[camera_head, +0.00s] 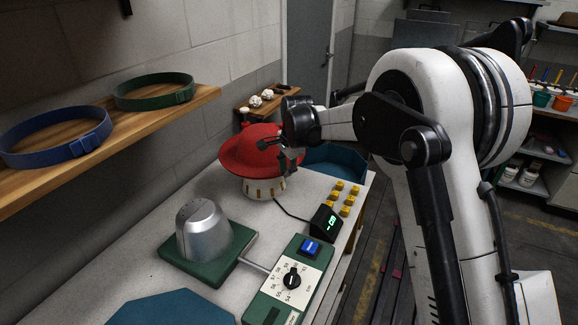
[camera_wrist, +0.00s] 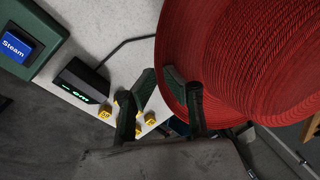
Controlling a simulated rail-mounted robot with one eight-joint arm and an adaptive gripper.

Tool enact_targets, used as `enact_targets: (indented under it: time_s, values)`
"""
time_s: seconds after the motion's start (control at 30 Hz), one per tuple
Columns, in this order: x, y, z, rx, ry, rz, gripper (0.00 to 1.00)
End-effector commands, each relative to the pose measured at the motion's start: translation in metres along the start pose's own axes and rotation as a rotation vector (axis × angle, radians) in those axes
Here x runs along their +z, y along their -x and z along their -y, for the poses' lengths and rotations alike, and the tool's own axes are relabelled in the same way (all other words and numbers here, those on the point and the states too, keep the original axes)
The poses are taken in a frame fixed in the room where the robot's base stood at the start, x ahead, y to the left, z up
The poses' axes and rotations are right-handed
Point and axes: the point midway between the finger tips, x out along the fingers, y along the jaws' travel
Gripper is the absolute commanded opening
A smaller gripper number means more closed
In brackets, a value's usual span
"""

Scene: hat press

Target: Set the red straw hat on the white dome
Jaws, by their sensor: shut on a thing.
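The red straw hat (camera_head: 250,150) sits crown up over a pale, dome-like stand (camera_head: 263,189) at the far part of the bench; only the stand's lower part shows below the brim. I cannot tell whether the hat rests on it or hangs just above. My gripper (camera_head: 291,160) is at the hat's right brim, shut on it. In the wrist view the hat (camera_wrist: 240,65) fills the upper right, with my gripper's fingertips (camera_wrist: 160,78) at its brim edge.
A silver dome (camera_head: 203,230) on a green base stands nearer on the bench (camera_head: 190,190). A dial panel (camera_head: 290,280) with a blue Steam button, a black display (camera_head: 325,222) and several yellow blocks (camera_head: 346,197) lie nearby. Hat bands (camera_head: 155,92) lie on the left shelf.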

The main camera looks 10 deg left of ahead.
Motion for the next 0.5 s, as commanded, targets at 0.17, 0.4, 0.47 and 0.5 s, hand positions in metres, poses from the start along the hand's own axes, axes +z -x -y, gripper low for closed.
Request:
enact_targets:
  time_s: [0.17,0.4,0.47,0.5]
  values:
    - [0.000,-0.018,-0.005,0.000,0.000,0.000,0.00]
    - [0.000,-0.042,-0.011,0.001,0.001,0.000,0.00]
    - [0.000,-0.048,-0.012,0.001,0.001,0.000,0.00]
    - [0.000,-0.052,-0.013,0.001,0.001,0.000,0.00]
